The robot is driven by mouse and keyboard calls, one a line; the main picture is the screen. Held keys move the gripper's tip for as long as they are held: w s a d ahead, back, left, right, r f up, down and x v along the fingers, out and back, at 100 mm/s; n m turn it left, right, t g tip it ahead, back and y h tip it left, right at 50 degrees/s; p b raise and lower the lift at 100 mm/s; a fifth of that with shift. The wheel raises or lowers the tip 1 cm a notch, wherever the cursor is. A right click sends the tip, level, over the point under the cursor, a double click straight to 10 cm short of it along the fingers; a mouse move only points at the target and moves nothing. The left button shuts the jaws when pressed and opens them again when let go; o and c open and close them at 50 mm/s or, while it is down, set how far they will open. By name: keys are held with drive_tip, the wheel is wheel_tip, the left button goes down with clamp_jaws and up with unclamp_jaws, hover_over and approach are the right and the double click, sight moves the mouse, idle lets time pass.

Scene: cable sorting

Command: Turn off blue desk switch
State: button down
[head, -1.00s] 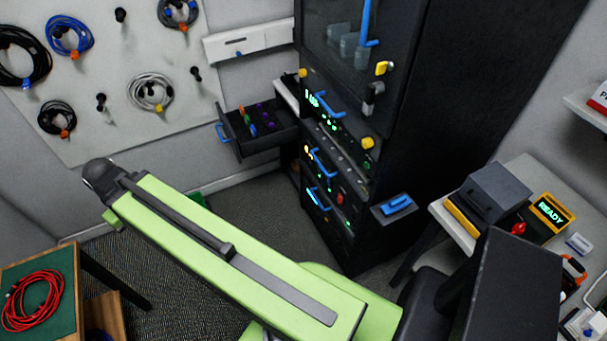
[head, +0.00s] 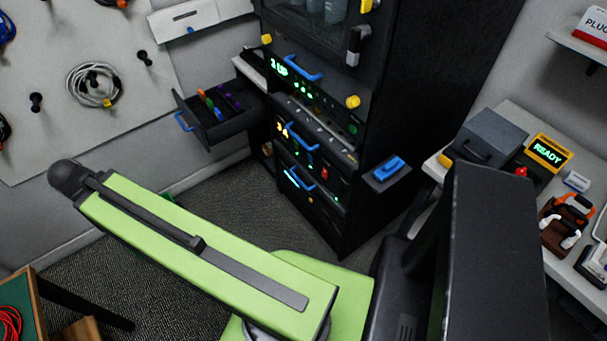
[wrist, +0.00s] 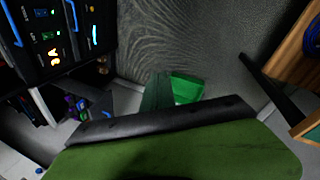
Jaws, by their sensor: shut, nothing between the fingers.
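A white unit (head: 597,256) is cut by the right edge of the head view, on the grey desk (head: 519,118). I cannot tell a blue switch on it now. A small pale blue-and-white box (head: 577,181) also lies on the desk; its detail is too small to read. A blue lever-like part (head: 389,168) sits on a small dark plate beside the black rack. My green arm crosses the lower head view, away from the desk.
The black rack (head: 400,90) stands left of the desk, with an open drawer (head: 222,120) beside it. A grey box (head: 484,137), a yellow READY display (head: 547,152) and orange-handled tools (head: 570,212) crowd the desk. A green-topped table (head: 18,303) is at lower left.

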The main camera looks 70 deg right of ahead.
sight(310, 158)
drive_tip(key=s+d+f+m+g+h+b, duration=0.1)
drive_tip(key=s+d+f+h+b, duration=0.25)
drive_tip(key=d+f+b, duration=0.7)
drive_tip(key=s+d+f+m+g+h+b, duration=0.1)
drive_tip(key=s+d+f+g+h+b, duration=0.2)
drive_tip(key=d+f+b, duration=0.75)
drive_tip(key=s+d+f+m+g+h+b, duration=0.1)
drive_tip(key=s+d+f+g+h+b, duration=0.2)
drive_tip(key=s+d+b, duration=0.5)
drive_tip(key=s+d+f+m+g+h+b, duration=0.2)
drive_tip(key=s+d+f+b, duration=0.3)
drive_tip(key=b, duration=1.6)
drive_tip(key=s+d+g+h, duration=0.1)
drive_tip(key=s+d, duration=0.3)
drive_tip(key=d, duration=0.3)
drive_tip(key=shift+s+d, duration=0.15)
drive_tip(key=shift+d, duration=0.1)
drive_tip(key=shift+f, duration=0.1)
drive_tip(key=p+x, duration=0.1)
drive_tip(key=x, duration=1.3)
drive_tip(key=shift+a, duration=0.1)
